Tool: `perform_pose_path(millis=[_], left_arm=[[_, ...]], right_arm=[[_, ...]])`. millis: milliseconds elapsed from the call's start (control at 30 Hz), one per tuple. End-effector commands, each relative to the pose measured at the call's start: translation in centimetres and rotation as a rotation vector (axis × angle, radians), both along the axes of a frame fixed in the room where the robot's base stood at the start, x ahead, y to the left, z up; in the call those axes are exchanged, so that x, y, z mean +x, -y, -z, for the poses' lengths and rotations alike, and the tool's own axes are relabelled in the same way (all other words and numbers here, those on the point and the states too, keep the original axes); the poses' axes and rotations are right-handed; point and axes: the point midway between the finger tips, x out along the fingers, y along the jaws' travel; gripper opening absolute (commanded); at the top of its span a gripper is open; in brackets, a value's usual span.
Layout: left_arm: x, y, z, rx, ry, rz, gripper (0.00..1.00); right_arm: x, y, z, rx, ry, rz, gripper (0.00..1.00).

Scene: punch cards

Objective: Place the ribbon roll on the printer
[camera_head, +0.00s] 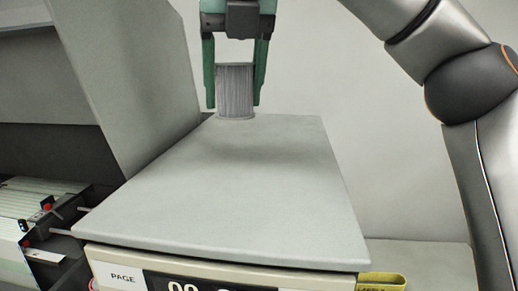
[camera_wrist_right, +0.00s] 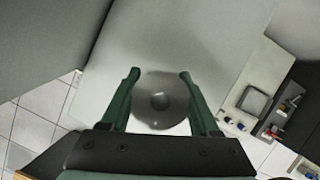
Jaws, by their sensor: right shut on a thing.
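The ribbon roll (camera_head: 236,88) is a grey ribbed cylinder, upright between the two green fingers of my right gripper (camera_head: 235,104). The gripper is shut on it from above. The printer (camera_head: 225,185) has a broad, flat grey top and a front with a PAGE label. The roll's lower end overlaps the far edge of this top; whether it touches cannot be told. In the right wrist view the roll (camera_wrist_right: 160,104) shows end-on as a dark disc between the fingers (camera_wrist_right: 159,74), over the pale printer top (camera_wrist_right: 160,30). My left gripper is not in view.
A tall grey panel (camera_head: 130,70) rises close along the printer's left side. A dark tray with white sheets (camera_head: 30,215) is at lower left. A yellow band (camera_head: 382,281) lies by the printer's front right corner. The printer top is bare.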

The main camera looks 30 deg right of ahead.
Motion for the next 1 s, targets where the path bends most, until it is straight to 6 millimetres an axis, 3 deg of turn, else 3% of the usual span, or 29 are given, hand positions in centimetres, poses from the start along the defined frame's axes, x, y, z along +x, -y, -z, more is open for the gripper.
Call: perform_pose_path(millis=[33,100,367,600,1000], left_arm=[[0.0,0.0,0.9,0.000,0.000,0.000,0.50],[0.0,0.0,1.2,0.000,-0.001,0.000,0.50],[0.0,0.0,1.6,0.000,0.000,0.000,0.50],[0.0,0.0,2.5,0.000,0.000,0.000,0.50],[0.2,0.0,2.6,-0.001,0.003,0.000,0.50]], right_arm=[[0.0,0.8,1.7,0.001,-0.004,-0.002,0.00],[-0.1,1.8,2.7,0.000,-0.003,-0.001,0.00],[-0.2,3.4,4.5,-0.001,-0.002,-0.001,0.00],[-0.2,4.1,7.8,-0.002,-0.004,-0.003,0.00],[-0.2,4.0,8.4,-0.001,-0.001,-0.001,0.00]])
